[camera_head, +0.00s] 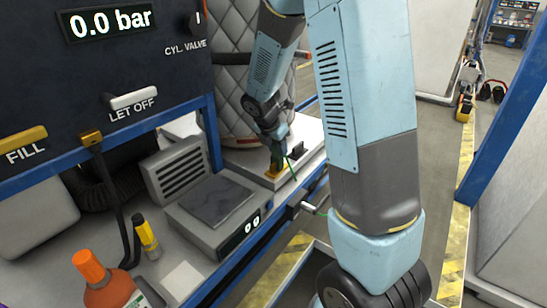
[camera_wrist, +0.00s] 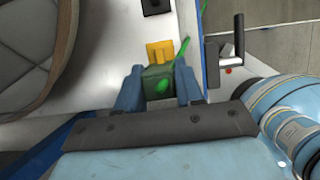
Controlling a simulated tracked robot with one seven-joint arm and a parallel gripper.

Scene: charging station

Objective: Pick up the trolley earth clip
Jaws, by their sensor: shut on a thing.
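The trolley earth clip (camera_wrist: 158,84) is a dark green block with a bright green cable (camera_wrist: 180,50) leading off it. It sits between the two blue fingers of my gripper (camera_wrist: 158,90), which is shut on it. In the head view my gripper (camera_head: 277,150) reaches down to the white platform at the back of the bench. A yellow piece (camera_wrist: 160,51) lies just beyond the clip; it also shows in the head view (camera_head: 277,170). I cannot tell whether the clip touches it. My fingers hide the clip's sides.
A quilted grey cylinder (camera_head: 245,95) stands close behind my gripper. A small black block (camera_head: 298,150) is beside it on the platform. A scale (camera_head: 215,210), a yellow-black tool (camera_head: 147,235) and an orange-topped bottle (camera_head: 105,285) are on the bench. A blue frame edges the bench.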

